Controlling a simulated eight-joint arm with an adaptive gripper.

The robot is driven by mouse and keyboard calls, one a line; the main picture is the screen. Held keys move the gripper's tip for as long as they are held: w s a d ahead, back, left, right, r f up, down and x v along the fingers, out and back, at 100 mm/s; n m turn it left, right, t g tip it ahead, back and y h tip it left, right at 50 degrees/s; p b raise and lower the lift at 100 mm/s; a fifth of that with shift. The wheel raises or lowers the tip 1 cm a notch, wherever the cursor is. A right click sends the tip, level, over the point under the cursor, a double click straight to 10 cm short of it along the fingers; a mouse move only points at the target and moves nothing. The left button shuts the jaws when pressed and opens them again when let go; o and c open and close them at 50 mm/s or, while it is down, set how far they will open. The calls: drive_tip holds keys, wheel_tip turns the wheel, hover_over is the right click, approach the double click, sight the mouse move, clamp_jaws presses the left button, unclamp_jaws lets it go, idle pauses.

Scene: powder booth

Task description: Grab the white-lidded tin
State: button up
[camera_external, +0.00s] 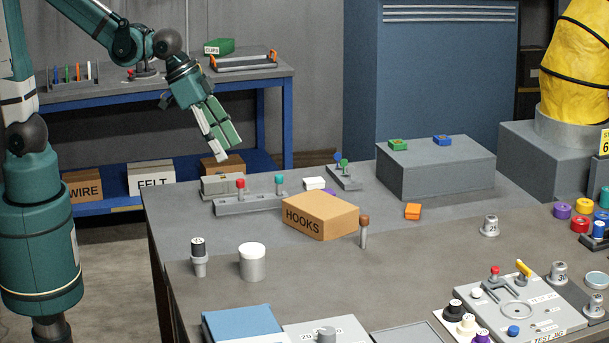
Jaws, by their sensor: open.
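The white-lidded tin (252,263) stands upright on the grey table, left of the middle. It is a grey cylinder with a white top. My gripper (222,157) hangs in the air above the table's back left corner, pointing down. It is open and empty. In the picture it is above and a little left of the tin, well apart from it.
A cardboard HOOKS box (320,216) stands behind and right of the tin. A dark-topped knob (199,257) stands close to its left. A blue slab (241,325) lies in front. A rail with coloured pegs (262,203) lies behind. Bare table surrounds the tin.

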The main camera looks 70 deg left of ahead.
drive_tip(key=d+f+m+g, duration=0.15)
drive_tip(key=d+f, duration=0.35)
drive_tip(key=d, duration=0.7)
drive_tip(key=m+p, duration=0.2)
hover_over(249, 247)
drive_tip(key=s+a, duration=0.1)
drive_tip(key=s, duration=0.1)
drive_tip(key=shift+h, duration=0.4)
wheel_tip(249, 247, down, 7)
drive_tip(key=shift+w+a+r, duration=0.15)
drive_tip(key=shift+r, duration=0.05)
drive_tip(key=shift+f, duration=0.1)
drive_tip(key=shift+x, duration=1.2)
drive_tip(key=shift+f, duration=0.15)
drive_tip(key=shift+x, duration=2.45)
drive_tip(key=c, duration=1.1)
